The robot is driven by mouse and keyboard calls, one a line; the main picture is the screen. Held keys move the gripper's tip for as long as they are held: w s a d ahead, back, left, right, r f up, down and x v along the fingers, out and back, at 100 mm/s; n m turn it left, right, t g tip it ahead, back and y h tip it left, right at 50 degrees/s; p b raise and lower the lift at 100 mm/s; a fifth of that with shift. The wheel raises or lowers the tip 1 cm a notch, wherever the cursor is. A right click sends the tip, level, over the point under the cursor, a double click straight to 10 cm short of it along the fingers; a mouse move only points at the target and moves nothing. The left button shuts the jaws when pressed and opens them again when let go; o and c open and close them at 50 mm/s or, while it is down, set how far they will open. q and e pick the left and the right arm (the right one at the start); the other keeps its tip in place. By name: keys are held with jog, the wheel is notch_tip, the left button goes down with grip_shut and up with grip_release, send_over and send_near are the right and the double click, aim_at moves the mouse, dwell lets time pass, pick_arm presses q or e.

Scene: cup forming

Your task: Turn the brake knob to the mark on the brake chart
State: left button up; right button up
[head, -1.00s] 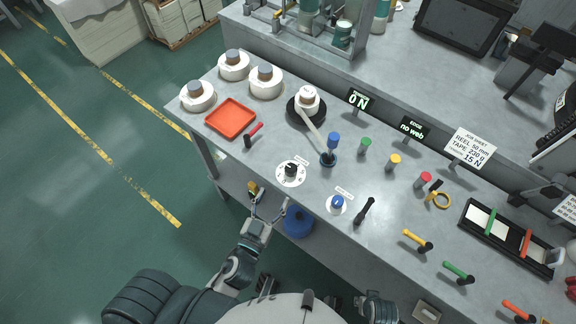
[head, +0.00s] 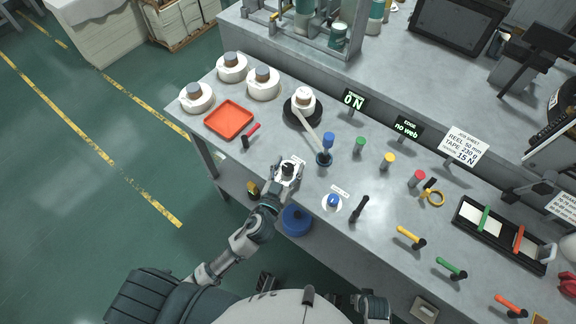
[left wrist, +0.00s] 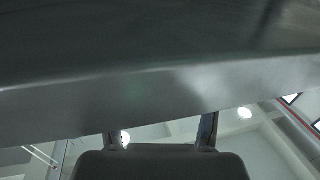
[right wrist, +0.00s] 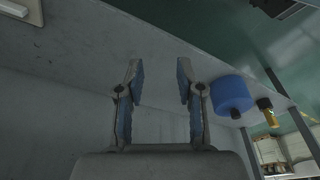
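The black brake knob (head: 288,169) stands on a white round dial near the table's front edge in the head view. My left gripper (head: 286,174) is at this dial, its fingers apart on either side of the knob; contact is unclear. A job sheet (head: 465,146) reads 15 N; the tension display (head: 353,101) reads 0 N.
A blue knob (head: 333,201) on a second dial and a black upright handle (head: 359,209) stand to the right. A white reel (head: 303,98) with a tape arm is behind. An orange tray (head: 229,119) lies left. A blue round object (head: 297,220) is below the table edge.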

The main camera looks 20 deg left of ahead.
pick_arm(q)
jog(key=shift+d, duration=0.15)
jog(key=c, duration=0.8)
jog(key=shift+c, duration=0.9)
jog(key=shift+a, duration=0.35)
pick_arm(e)
jog(key=shift+w+a, duration=0.1)
jog(key=shift+w, duration=0.05)
